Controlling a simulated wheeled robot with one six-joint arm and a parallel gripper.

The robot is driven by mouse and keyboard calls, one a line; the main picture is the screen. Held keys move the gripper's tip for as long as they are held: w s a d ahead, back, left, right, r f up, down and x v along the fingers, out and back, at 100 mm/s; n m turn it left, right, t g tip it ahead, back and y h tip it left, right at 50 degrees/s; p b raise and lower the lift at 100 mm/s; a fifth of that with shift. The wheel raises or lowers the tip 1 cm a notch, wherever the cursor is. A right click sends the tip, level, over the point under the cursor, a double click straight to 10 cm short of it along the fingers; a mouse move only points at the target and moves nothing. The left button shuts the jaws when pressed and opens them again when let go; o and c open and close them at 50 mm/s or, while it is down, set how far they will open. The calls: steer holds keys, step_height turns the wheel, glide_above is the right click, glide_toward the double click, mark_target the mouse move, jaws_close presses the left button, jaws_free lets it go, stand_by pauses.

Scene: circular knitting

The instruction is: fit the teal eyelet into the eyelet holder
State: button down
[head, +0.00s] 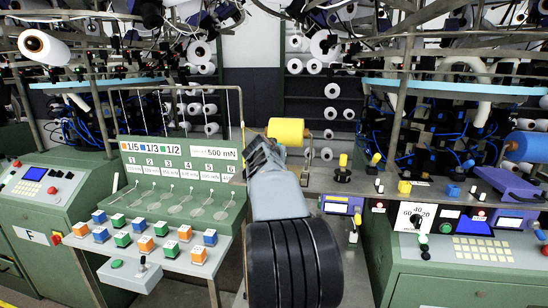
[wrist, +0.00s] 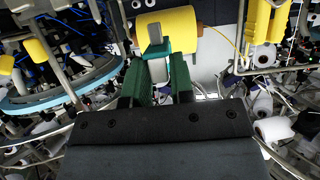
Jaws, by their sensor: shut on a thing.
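My gripper (wrist: 157,70) is shut on a small teal piece (wrist: 155,50), which I take to be the teal eyelet; it sits between the fingertips. A grey tip shows just above it. In the head view my gripper (head: 262,152) is beside the left end of a yellow bobbin (head: 287,131), at the left edge of the machine shelf. The eyelet is hidden there by the gripper. In the wrist view the yellow bobbin (wrist: 178,22) lies right behind the eyelet; I cannot tell whether they touch. I cannot make out the eyelet holder for certain in either view.
A green panel (head: 185,160) with several weights and coloured cubes stands at left. Green machine consoles (head: 475,250) with buttons stand at both sides. Thin upright rods stand near the bobbin.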

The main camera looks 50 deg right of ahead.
steer(key=shift+f+b, duration=1.2)
steer(key=shift+f, duration=0.15)
steer(key=shift+b, duration=0.75)
stand_by(1.2)
steer(key=shift+f+b, duration=1.45)
steer(key=shift+b, duration=0.15)
steer(key=c, duration=0.9)
jaws_free()
steer(key=b+v, duration=0.3)
steer(key=v, duration=1.1)
steer(key=shift+w+d, duration=0.1)
